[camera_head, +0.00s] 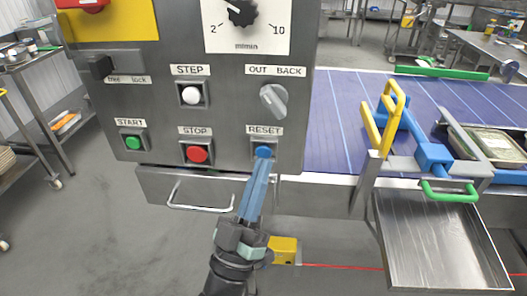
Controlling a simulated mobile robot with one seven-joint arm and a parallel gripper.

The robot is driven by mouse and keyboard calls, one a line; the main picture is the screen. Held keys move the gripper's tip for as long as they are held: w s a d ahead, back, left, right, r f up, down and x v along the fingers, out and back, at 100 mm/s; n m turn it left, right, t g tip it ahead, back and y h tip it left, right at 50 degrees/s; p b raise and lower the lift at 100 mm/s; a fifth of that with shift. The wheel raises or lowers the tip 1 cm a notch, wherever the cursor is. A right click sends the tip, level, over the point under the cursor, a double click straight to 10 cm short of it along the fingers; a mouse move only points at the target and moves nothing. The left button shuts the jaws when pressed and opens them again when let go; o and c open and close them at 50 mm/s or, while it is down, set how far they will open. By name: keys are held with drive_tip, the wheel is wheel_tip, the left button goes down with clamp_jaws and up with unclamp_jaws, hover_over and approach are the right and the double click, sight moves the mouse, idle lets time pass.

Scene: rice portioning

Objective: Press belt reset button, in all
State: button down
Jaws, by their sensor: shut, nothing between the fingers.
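The blue RESET button (263,152) sits at the lower right of the grey control panel (225,110), under its RESET label. My gripper (261,163) has long blue fingers, closed together, with nothing between them. It reaches up from below, and its tips lie at the lower edge of the button in the picture. I cannot tell whether the tips touch the button or whether it is pushed in.
The red STOP button (197,154) and green START button (133,142) are to the left. The OUT/BACK knob (273,101) is above. A drawer handle (200,206) juts out below the panel. A purple belt (345,115) and a metal tray (440,245) are at right.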

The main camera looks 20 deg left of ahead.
drive_tip(key=shift+w, duration=0.1)
drive_tip(key=shift+w+a, duration=0.1)
drive_tip(key=shift+w, duration=0.2)
drive_tip(key=shift+w+a, duration=0.15)
drive_tip(key=shift+w, duration=0.3)
idle(0.7)
drive_tip(key=shift+s, duration=0.1)
drive_tip(key=shift+s+d, duration=0.3)
drive_tip(key=shift+s, duration=0.45)
drive_tip(key=shift+s+p, duration=0.1)
drive_tip(key=shift+p, duration=0.2)
drive_tip(key=s+p, duration=0.1)
drive_tip(key=s, duration=0.1)
drive_tip(key=s+d+p, duration=0.1)
drive_tip(key=s, duration=0.1)
drive_tip(key=shift+s+d, duration=0.15)
drive_tip(key=shift+s, duration=0.15)
idle(0.5)
